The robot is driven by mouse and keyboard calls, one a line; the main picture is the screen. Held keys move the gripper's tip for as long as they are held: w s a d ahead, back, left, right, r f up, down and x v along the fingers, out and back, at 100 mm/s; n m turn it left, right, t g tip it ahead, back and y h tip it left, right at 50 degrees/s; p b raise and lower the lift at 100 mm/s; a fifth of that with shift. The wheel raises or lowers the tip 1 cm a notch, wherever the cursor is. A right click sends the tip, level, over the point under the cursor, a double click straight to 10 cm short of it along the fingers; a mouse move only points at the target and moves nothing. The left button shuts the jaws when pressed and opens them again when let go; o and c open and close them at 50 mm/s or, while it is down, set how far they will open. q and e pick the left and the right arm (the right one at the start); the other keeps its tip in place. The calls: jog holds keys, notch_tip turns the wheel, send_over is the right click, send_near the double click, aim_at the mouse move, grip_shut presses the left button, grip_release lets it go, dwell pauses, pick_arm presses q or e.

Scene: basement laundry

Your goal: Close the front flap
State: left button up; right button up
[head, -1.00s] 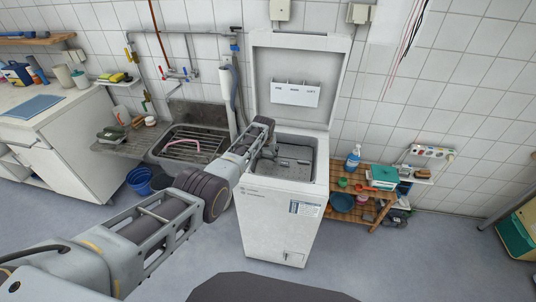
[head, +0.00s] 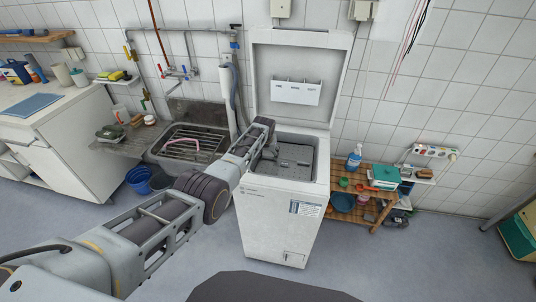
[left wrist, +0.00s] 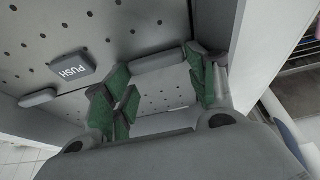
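The top-loading washer (head: 282,222) stands against the wall with its lid (head: 300,72) raised. My left gripper (head: 268,156) reaches down into the left part of its top opening. A grey perforated drum panel (head: 296,153) shows in the opening to the gripper's right. My right gripper is out of view.
A sink (head: 190,142) is left of the washer, and a white counter (head: 70,135) stands farther left. A low wooden shelf (head: 373,209) with bottles and bowls stands close on the right. The floor in front is clear.

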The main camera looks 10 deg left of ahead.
pick_arm(q)
jog(key=shift+o, duration=1.3)
jog(key=shift+f, duration=0.3)
jog(key=shift+s, duration=0.1)
jog(key=shift+a+r, duration=0.1)
jog(key=shift+r, duration=0.1)
jog(key=shift+v, duration=1.3)
jog(key=shift+d+v, duration=0.15)
jog(key=shift+v, duration=1.1)
jog(key=shift+d+v, duration=0.1)
jog(key=shift+v, duration=1.2)
